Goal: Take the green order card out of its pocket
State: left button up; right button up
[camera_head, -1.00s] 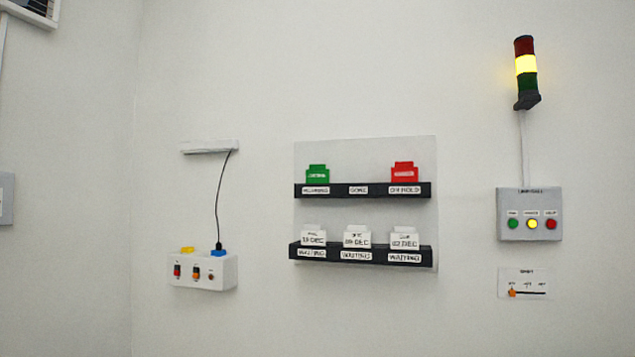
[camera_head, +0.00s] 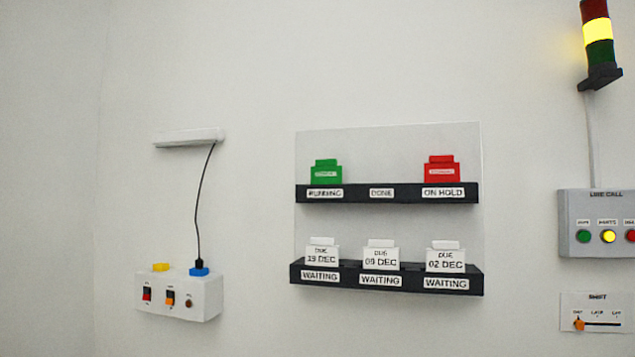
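The green order card (camera_head: 326,174) stands upright in the pocket labelled RUNNING (camera_head: 325,193), at the left of the upper black rack (camera_head: 408,193). Its lower part is hidden behind the rack's front; its top tab sticks up above it. A red card (camera_head: 441,171) stands in the ON HOLD pocket at the right of the same rack. The DONE pocket (camera_head: 382,193) between them shows no card. Neither of my grippers shows in the head view.
Below, a second black rack (camera_head: 385,288) holds three white cards in WAITING pockets. Left is a white switch box (camera_head: 205,300) with a cable up to a white bar (camera_head: 190,136). Right are a LINE CALL box (camera_head: 590,245), a lit yellow stack light (camera_head: 597,32) and a SHIFT slider plate (camera_head: 600,312).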

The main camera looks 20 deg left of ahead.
aim_at(324, 171)
jog(key=i+j, duration=0.45)
jog(key=i, duration=0.15)
jog(key=i+j, duration=0.9)
jog(key=i, duration=0.25)
